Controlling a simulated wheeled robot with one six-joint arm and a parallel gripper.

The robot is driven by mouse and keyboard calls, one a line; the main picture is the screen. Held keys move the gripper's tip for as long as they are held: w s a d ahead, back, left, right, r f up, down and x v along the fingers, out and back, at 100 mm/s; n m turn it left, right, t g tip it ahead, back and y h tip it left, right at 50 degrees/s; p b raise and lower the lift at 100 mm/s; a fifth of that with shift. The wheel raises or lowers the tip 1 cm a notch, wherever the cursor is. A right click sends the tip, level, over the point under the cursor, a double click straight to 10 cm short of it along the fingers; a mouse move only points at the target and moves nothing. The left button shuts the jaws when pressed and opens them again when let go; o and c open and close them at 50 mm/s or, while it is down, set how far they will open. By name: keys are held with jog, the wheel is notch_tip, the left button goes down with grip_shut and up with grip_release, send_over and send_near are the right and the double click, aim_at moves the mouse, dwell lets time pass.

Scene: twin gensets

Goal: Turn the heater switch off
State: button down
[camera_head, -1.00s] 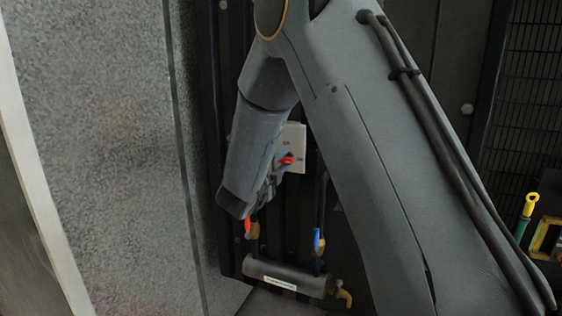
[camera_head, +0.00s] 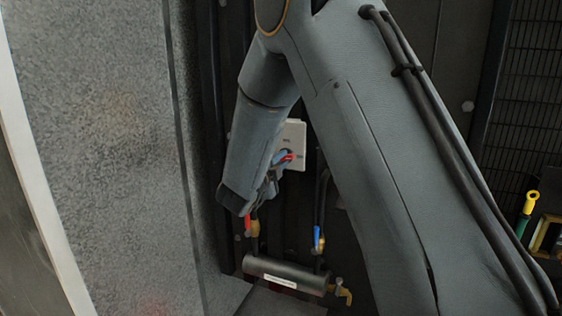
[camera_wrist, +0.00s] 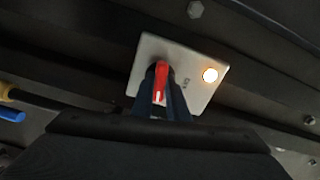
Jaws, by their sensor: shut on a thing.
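The heater switch is a red handle (camera_wrist: 161,82) on a pale square plate (camera_wrist: 205,95), with a lit round lamp (camera_wrist: 210,75) on the same plate. My gripper (camera_wrist: 162,90) is shut on the red handle, one dark finger on each side of it. In the head view my gripper (camera_head: 283,160) is at the plate (camera_head: 294,136), and a bit of the red handle (camera_head: 290,157) shows at the fingertips. My arm hides the left part of the plate there. The lettering on the plate is too small to read surely.
Below the plate are a red-handled valve (camera_head: 248,224), a blue-handled valve (camera_head: 317,238) and a dark cylinder (camera_head: 285,275) with a white label. A speckled grey panel (camera_head: 110,130) stands close on the left. A yellow-topped handle (camera_head: 530,203) is at the right.

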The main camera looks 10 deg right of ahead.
jog(key=shift+n+p, duration=1.8)
jog(key=shift+n, duration=6)
jog(key=c, duration=1.7)
grip_release()
jog(key=b+v, duration=0.2)
jog(key=v, duration=0.6)
jog(key=shift+b, duration=0.35)
